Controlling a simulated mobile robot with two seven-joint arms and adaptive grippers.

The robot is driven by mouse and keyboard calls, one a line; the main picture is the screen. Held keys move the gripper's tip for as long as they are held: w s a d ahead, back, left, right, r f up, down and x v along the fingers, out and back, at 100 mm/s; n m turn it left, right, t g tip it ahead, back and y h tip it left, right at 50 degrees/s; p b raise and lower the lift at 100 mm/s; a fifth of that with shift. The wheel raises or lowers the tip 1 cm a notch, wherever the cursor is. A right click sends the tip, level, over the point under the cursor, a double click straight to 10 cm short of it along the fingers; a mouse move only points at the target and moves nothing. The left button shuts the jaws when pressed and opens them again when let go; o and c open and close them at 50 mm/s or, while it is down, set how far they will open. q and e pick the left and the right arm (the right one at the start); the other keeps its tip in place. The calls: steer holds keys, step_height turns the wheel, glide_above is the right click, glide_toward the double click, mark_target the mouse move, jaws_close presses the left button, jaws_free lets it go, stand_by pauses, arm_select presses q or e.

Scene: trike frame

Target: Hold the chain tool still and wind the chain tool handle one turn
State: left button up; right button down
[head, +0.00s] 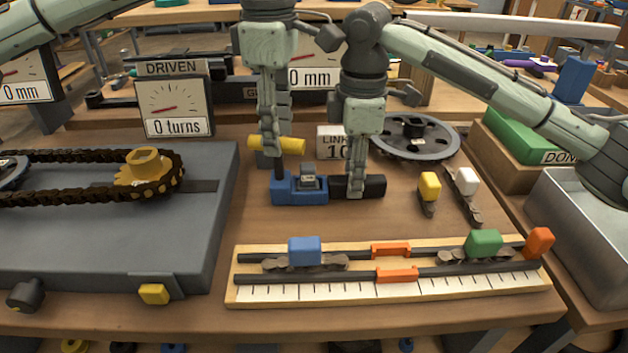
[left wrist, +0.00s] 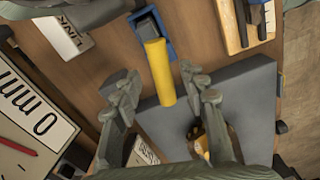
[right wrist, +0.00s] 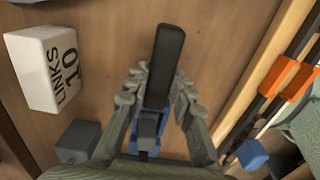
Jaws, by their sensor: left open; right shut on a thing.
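The chain tool (head: 300,196) is a blue body on the table with a black grip (head: 372,186) to its right. Its yellow handle (head: 292,146) stands out above the body's left end on a dark post. My right gripper (head: 355,190) is shut on the black grip, which shows between the fingers in the right wrist view (right wrist: 168,50). My left gripper (head: 270,148) is open at the yellow handle. In the left wrist view the handle (left wrist: 158,72) lies between the spread fingers (left wrist: 160,88). A small grey piece (head: 308,172) sits in the blue body.
A wooden chain jig (head: 490,284) with blue and green blocks lies in front. A grey bench plate (head: 100,225) with chain and yellow sprocket is at left. A LINKS 10 block (head: 328,140) and a grey wheel (head: 415,140) stand behind. Yellow and white pieces lie right.

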arm_select(q)
steer(key=shift+r, duration=1.05)
steer(key=shift+c, duration=0.6)
steer(key=shift+r, duration=0.65)
step_height(320, 180, up, 3)
steer(key=shift+a+r, duration=0.1)
steer(key=shift+r, duration=0.1)
steer(key=shift+f, duration=4.8)
jaws_close()
